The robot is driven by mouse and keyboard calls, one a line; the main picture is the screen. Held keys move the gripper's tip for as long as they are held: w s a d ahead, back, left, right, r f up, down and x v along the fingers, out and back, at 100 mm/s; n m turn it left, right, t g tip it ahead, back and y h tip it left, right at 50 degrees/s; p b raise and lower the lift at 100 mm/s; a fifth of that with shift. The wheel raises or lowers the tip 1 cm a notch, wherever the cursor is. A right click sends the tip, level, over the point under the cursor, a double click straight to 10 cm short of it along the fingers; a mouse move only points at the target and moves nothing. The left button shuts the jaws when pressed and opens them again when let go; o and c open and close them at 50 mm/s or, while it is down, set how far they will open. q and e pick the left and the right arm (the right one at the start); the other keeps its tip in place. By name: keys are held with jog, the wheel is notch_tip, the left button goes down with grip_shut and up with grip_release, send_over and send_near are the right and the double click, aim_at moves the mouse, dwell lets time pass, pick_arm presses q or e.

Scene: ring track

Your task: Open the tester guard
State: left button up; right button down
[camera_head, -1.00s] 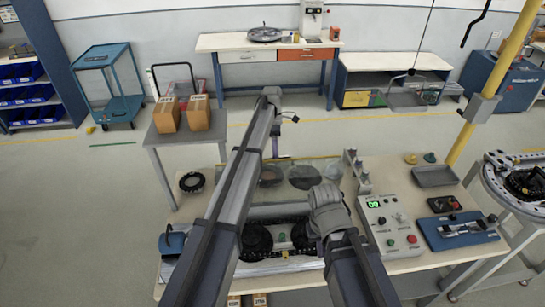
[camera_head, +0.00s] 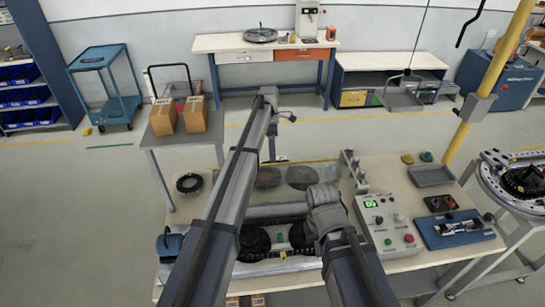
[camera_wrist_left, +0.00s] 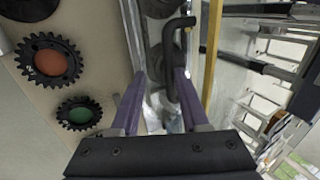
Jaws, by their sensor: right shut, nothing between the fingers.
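A clear upright panel, which looks like the tester guard (camera_head: 288,205), stands across the workbench behind two black toothed parts (camera_head: 254,241). Two discs show through it. My left arm reaches over it, and its gripper is largely hidden in the head view. In the left wrist view my left gripper (camera_wrist_left: 160,112) has its purple fingers apart, on either side of a grey metal piece and below a black bent handle (camera_wrist_left: 178,55). I cannot tell whether they touch. My right gripper (camera_head: 314,236) is shut and low in front of the panel, partly hidden by its own wrist.
A control box (camera_head: 388,227) with a green display, a grey tray (camera_head: 431,176) and a blue fixture (camera_head: 459,231) are on the right of the bench. A black ring (camera_head: 189,183) lies at the left. Two cartons (camera_head: 195,115) sit on a side table. In the wrist view toothed rings (camera_wrist_left: 50,60) lie left.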

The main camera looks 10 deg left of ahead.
pick_arm(q)
jog(key=d+p+v, duration=0.1)
jog(key=p+v, duration=0.5)
jog(key=v, duration=0.1)
jog(key=shift+a+r, duration=0.15)
jog(key=shift+a, duration=0.4)
